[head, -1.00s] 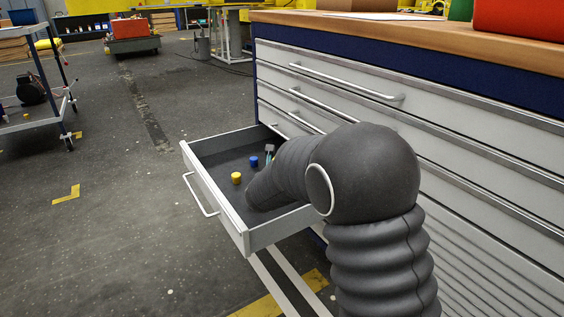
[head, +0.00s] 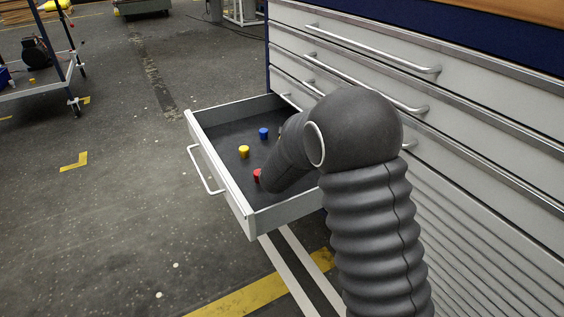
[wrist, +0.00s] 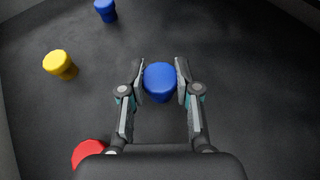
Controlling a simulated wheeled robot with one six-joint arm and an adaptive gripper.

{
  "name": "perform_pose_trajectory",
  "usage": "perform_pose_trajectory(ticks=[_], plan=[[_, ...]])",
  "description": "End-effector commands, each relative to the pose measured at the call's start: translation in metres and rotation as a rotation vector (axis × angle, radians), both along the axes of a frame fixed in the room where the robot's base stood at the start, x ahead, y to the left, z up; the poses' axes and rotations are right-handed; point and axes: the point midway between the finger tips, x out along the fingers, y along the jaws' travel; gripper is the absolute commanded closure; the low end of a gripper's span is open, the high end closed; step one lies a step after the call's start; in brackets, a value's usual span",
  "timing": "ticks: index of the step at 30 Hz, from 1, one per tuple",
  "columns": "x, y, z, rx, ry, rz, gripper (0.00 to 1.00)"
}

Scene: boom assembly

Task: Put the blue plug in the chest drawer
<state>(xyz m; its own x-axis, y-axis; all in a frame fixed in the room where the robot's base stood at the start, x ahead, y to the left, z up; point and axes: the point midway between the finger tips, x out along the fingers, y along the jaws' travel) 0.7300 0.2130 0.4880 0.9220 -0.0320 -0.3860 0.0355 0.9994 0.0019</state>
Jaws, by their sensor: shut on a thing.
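My gripper (wrist: 161,82) is shut on a blue plug (wrist: 160,80), one finger on each side of it, in the wrist view. It is over the dark floor of the open chest drawer (head: 228,190); its exact height is unclear. In the head view my arm hides the gripper and the held plug. A second blue plug (head: 263,133) stands in the drawer and also shows at the top left of the wrist view (wrist: 105,10).
A yellow plug (head: 244,151) and a red plug (head: 257,175) are also in the drawer, the red one close beside my arm. The chest's other drawers (head: 360,60) are closed. A trolley (head: 45,85) stands far left. Open floor lies left of the drawer.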

Motion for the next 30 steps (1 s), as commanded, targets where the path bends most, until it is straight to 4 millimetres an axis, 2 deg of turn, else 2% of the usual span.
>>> perform_pose_trajectory(ticks=[1,4,17,18,20,21,30], plan=[[0.0,0.001,-0.01,-0.003,0.003,0.001,0.9],[-0.001,0.002,-0.021,-0.002,0.002,0.003,0.9],[-0.001,0.003,-0.026,0.0,0.0,0.004,0.9],[-0.001,0.003,-0.025,0.0,0.0,0.004,0.61],[-0.001,0.003,-0.025,0.0,0.001,0.004,0.46],[-0.001,0.003,-0.025,0.0,0.001,0.004,0.43],[-0.001,0.003,-0.023,0.0,0.001,0.004,0.43]])
